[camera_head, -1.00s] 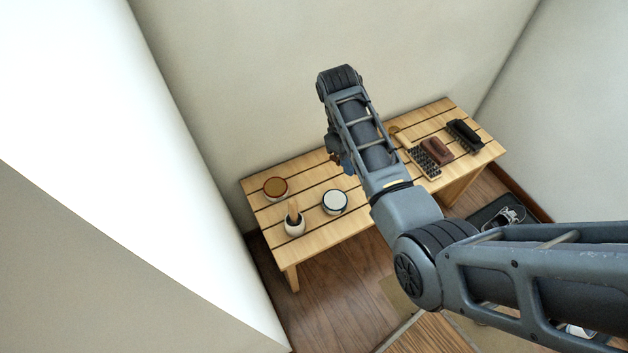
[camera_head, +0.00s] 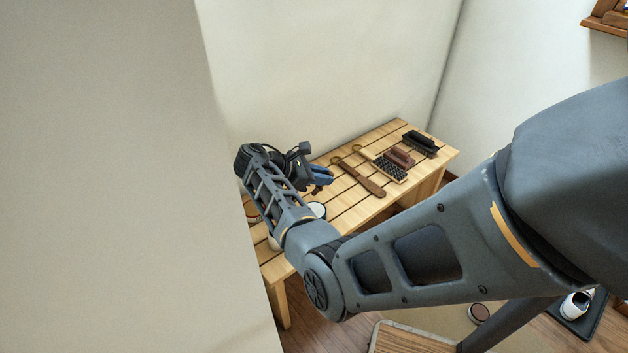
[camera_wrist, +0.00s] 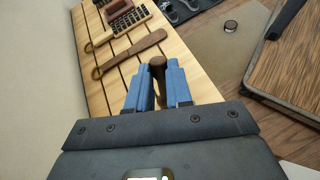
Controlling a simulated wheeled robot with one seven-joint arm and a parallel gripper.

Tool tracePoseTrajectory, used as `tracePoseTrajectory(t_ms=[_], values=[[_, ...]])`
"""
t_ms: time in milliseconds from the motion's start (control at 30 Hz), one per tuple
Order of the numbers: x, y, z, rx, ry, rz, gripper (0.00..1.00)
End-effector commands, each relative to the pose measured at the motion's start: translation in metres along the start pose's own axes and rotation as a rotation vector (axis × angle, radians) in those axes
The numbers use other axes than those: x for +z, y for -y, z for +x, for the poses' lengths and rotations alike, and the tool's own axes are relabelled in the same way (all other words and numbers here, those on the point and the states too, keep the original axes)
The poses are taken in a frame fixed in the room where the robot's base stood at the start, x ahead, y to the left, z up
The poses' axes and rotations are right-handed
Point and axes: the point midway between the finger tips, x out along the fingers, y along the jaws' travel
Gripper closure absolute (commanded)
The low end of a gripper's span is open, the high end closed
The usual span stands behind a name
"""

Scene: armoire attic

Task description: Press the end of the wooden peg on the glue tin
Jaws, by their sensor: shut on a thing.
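My gripper (camera_head: 322,179), with blue fingers, is above the left part of the wooden bench in the head view. In the wrist view my gripper (camera_wrist: 160,72) is shut on a brown wooden peg (camera_wrist: 158,86), whose rounded end shows between the fingers. In the head view a round tin with a pale top (camera_head: 317,210) is partly hidden behind my arm, below the gripper. A second tin with an amber top (camera_head: 251,209) shows only as a sliver left of my arm. I cannot tell for certain which is the glue tin. The peg appears apart from both.
The slatted bench (camera_head: 345,205) stands against the wall. A long brown wooden tool (camera_head: 362,178), a bristle brush (camera_head: 389,170), a reddish brush (camera_head: 401,156) and a black brush (camera_head: 420,143) lie to the right. A pale wall corner hides the bench's left edge.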

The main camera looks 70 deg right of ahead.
Motion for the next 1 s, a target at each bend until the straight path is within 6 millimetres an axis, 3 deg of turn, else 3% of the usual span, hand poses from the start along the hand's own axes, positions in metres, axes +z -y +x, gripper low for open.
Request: tracePoseTrajectory(t_ms=[600,1000], values=[[-0.044,0.006,0.026,0.0,-0.002,0.001,1.0],[-0.048,0.007,0.028,0.0,-0.002,0.001,1.0]])
